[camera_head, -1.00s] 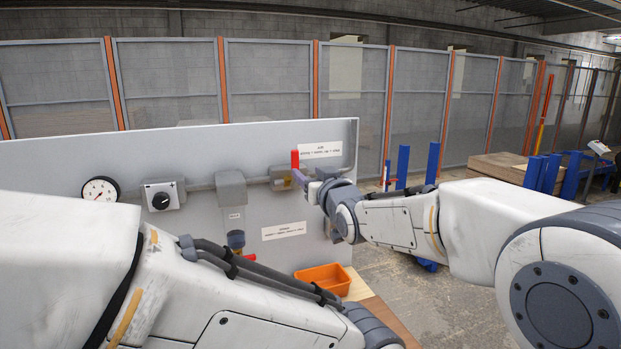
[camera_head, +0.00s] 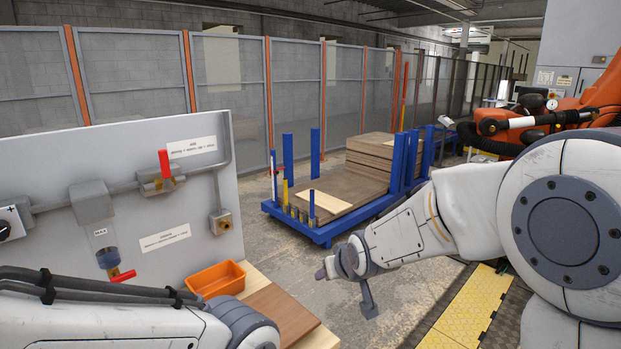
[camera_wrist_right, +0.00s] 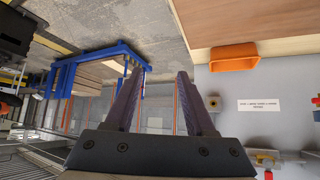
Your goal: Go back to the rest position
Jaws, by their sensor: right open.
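My right gripper (camera_head: 322,273) is left of centre-right in the head view, at the end of my right arm, over open floor. In the right wrist view its two fingers (camera_wrist_right: 158,80) stand apart with nothing between them. It is clear of the grey panel (camera_head: 215,120) on the left. My left arm crosses the lower left of the head view, but its gripper is out of the picture.
The panel carries an upright red valve handle (camera_head: 164,163) and a lower red handle (camera_head: 123,276). An orange bin (camera_head: 216,279) sits on the wooden bench (camera_head: 280,312). A blue cart (camera_head: 325,233) bears boards (camera_head: 335,195). An orange robot arm (camera_head: 590,100) stands at right.

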